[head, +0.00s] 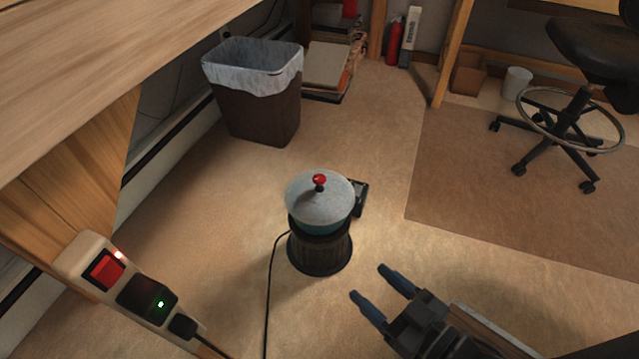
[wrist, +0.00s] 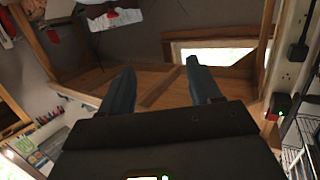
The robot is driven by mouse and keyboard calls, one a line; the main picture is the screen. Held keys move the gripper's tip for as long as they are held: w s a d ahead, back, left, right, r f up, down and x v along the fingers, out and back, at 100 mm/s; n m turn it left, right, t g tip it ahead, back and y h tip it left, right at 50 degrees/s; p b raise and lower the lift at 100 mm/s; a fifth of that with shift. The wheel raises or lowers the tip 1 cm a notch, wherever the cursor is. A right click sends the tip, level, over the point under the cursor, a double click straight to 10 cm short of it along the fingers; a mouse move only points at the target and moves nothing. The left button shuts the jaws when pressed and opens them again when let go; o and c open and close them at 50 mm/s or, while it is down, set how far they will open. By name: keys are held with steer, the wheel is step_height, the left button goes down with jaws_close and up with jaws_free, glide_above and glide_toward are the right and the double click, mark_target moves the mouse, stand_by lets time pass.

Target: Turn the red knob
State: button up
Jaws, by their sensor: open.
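The red knob (head: 319,180) stands on top of a pale grey, domed lid (head: 300,192) in the head view. The lid sits on a teal pot on a dark round stand (head: 320,253) on the floor. My gripper (head: 370,282) is open and empty, to the lower right of the stand and apart from the knob. In the wrist view my gripper (wrist: 160,68) shows two blue fingers spread apart with nothing between them. The knob does not show in the wrist view.
A power strip (head: 130,290) with a red switch is at lower left, beside a wooden table (head: 100,50). A lined trash bin (head: 260,110) stands behind the pot. A black cord runs from the stand. A wheeled chair (head: 570,115) is at upper right.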

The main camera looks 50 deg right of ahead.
steer(key=w+d+f+m+h, duration=0.1)
steer(key=w+d+f+h, duration=0.1)
steer(key=w+d+f, duration=0.5)
steer(key=m+h+p, duration=0.2)
steer(key=h, duration=0.1)
glide_toward(322, 184)
steer(key=shift+x, duration=1.2)
steer(key=shift+b+x, duration=1.45)
steer(key=shift+x, duration=2.45)
steer(key=shift+f, duration=0.1)
steer(key=shift+c, duration=0.2)
steer(key=c, duration=1)
